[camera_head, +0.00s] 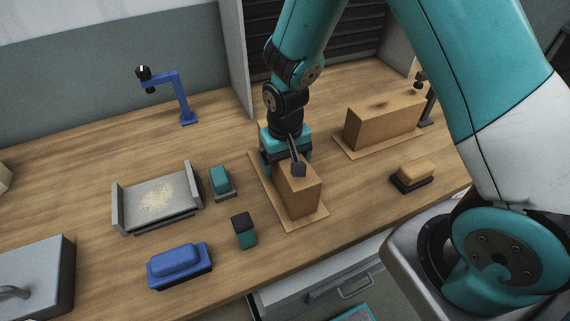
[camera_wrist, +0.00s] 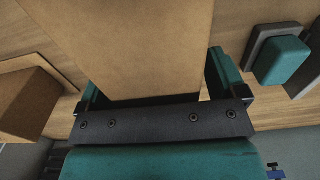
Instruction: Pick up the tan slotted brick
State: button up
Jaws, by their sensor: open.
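A tan block (camera_head: 302,192) stands on a thin board (camera_head: 310,220) in the middle of the bench. My gripper (camera_head: 287,163) is at its far end, open, with fingers on either side of it. In the wrist view the block (camera_wrist: 130,40) runs between the two fingers of my gripper (camera_wrist: 158,80); I cannot tell whether they touch it. A second tan block (camera_head: 385,120), with a dark mark on top, stands on another board farther right; it also shows in the wrist view (camera_wrist: 22,105).
Left of the near block are a teal-topped block (camera_head: 220,180), a small dark-and-green block (camera_head: 244,231), a blue float-like block (camera_head: 180,263) and a grey tray (camera_head: 122,210). A tan-topped brush-like block (camera_head: 414,172) lies right. A blue stand (camera_head: 183,100) is behind.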

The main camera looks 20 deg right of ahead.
jog(key=shift+c, duration=0.2)
grip_shut()
jog(key=shift+r, duration=0.1)
